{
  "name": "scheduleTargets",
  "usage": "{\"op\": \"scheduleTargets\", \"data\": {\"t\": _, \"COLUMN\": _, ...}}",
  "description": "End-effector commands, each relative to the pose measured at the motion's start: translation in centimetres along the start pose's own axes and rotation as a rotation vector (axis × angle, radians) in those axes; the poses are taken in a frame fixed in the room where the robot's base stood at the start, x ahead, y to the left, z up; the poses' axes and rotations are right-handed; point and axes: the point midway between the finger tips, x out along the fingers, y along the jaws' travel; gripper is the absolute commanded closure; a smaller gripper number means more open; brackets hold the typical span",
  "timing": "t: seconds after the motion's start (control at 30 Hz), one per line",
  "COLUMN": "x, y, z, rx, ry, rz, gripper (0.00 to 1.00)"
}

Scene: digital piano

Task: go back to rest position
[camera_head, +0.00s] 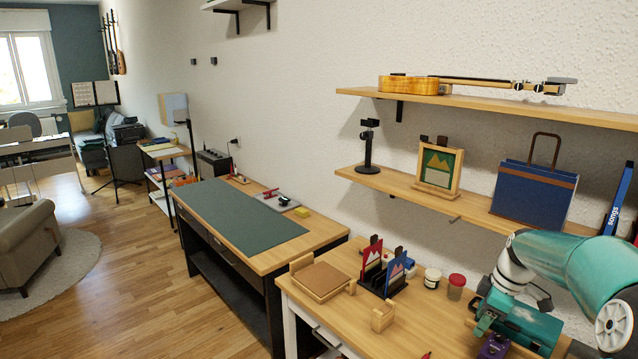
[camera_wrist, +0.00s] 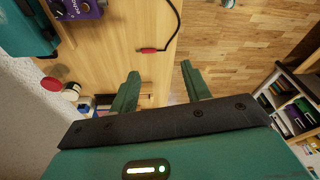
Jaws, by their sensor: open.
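My gripper (camera_wrist: 159,70) shows in the wrist view with its two green fingers apart and nothing between them. The fingers point toward the front edge of the wooden workbench (camera_wrist: 115,45), with floor beyond. I cannot tell their height above it. In the head view my teal and white arm (camera_head: 570,260) is bent at the right, over the right end of the bench. I cannot clearly make out the fingers there.
A purple pedal (camera_head: 495,346) lies below my arm. A red-tipped cable (camera_wrist: 150,49), a red-lidded jar (camera_head: 456,287), a white-lidded jar (camera_head: 432,278) and a card rack (camera_head: 383,283) are on the bench. Wall shelves (camera_head: 480,104) hang behind. Floor (camera_head: 130,285) is open at left.

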Motion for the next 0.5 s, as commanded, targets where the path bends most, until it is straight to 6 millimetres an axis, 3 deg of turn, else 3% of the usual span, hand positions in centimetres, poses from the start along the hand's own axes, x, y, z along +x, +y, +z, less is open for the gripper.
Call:
{"op": "scheduleTargets", "data": {"t": 0.03, "x": -1.0, "y": -1.7, "z": -1.8, "rx": 0.021, "ry": -0.03, "rz": 0.019, "gripper": 0.52}}
{"op": "scheduleTargets", "data": {"t": 0.2, "x": -3.5, "y": -6.9, "z": -5.8, "rx": 0.138, "ry": -0.092, "rz": 0.091, "gripper": 0.52}}
{"op": "scheduleTargets", "data": {"t": 0.5, "x": -7.0, "y": -17.1, "z": -9.9, "rx": 0.362, "ry": -0.093, "rz": 0.242, "gripper": 0.52}}
